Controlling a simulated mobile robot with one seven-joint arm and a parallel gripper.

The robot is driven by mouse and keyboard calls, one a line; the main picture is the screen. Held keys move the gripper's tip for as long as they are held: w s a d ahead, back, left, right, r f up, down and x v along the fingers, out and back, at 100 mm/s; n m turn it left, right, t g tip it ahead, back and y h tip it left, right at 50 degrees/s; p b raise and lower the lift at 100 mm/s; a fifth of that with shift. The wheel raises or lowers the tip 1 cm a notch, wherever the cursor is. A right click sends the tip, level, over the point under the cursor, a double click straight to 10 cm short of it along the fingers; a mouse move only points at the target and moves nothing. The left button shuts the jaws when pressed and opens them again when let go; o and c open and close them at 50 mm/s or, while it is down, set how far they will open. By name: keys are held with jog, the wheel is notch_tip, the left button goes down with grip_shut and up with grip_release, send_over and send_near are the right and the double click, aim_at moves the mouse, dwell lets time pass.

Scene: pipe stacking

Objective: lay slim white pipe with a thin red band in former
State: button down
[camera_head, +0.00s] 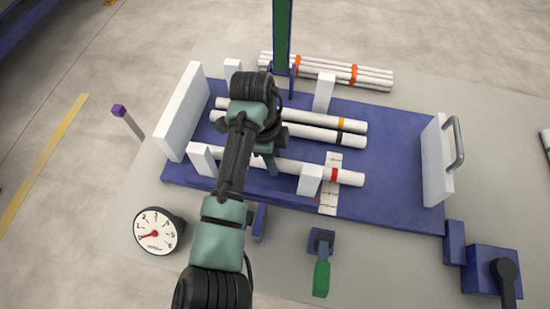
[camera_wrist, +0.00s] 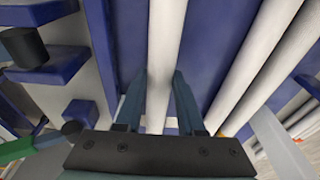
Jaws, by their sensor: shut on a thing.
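The slim white pipe with a thin red band (camera_head: 350,177) runs left to right along the front of the blue former (camera_head: 390,212), just behind its two front white posts. The red band is near its right end. My gripper (camera_head: 268,165) is above the pipe's middle, mostly behind my arm. In the wrist view its two fingers (camera_wrist: 162,88) are shut on the pipe (camera_wrist: 166,35), one on each side. Whether the pipe touches the former's bed is unclear. Two other white pipes lie behind it, one with a yellow band (camera_head: 310,118), one with a black band (camera_head: 315,133).
White end plates stand at the left (camera_head: 184,112) and right (camera_head: 436,165), the right one with a handle. Bundled pipes with orange bands (camera_head: 335,73) lie behind. A dial gauge (camera_head: 158,230) and a green-handled clamp (camera_head: 321,265) are in front. A green column (camera_head: 282,40) rises at the back.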

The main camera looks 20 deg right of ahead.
jog(key=shift+f, duration=0.5)
jog(key=shift+f, duration=0.1)
jog(key=c, duration=0.5)
grip_release()
jog(key=r, duration=0.4)
jog(key=a+r, duration=0.1)
jog(key=r, duration=0.3)
jog(key=w+r, duration=0.1)
jog(key=r, duration=0.3)
jog(key=shift+a, duration=0.25)
